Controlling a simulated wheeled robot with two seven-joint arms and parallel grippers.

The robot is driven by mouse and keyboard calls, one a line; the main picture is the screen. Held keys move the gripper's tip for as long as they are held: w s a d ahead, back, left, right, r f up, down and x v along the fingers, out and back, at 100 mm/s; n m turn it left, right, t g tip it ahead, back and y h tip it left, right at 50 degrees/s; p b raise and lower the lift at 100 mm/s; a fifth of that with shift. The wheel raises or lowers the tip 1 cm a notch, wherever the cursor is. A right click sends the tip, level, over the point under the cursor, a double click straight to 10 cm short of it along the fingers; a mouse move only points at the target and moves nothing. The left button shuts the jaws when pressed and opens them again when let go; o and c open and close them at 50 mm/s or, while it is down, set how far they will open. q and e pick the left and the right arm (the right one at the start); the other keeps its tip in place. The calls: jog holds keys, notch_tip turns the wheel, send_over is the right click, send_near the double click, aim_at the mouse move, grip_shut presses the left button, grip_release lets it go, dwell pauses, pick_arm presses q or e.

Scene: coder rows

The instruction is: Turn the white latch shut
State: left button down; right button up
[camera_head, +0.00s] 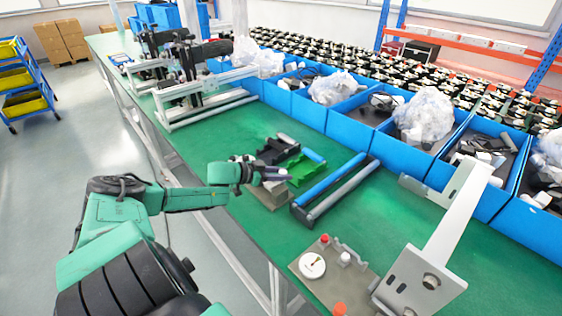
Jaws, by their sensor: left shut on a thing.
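My left gripper (277,174) comes in from the left over the green workbench, at the near side of a small fixture with a black clamp and a green part (303,170). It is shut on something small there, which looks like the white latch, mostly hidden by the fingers. How far the latch is turned cannot be told. My right gripper is not in view.
A blue and grey roller pair (335,187) stands just right of the gripper. A plate with a round white dial (312,265) and a tall white bracket (450,225) are at the front right. Blue bins (352,130) line the back. Green bench (215,150) is bare left of the fixture.

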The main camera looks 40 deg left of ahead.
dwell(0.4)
pick_arm(q)
jog(key=c, duration=0.7)
grip_release()
jog(key=shift+w, duration=0.1)
jog(key=shift+o, duration=0.6)
jog(key=shift+w+d+f, duration=0.15)
jog(key=shift+w, duration=0.1)
jog(key=shift+s, duration=0.1)
jog(key=shift+s+a+r+p, duration=0.3)
jog(key=shift+s+p, duration=0.1)
jog(key=shift+s, duration=0.1)
jog(key=p+v, duration=1)
jog(key=v, duration=0.3)
jog(key=shift+p, duration=0.3)
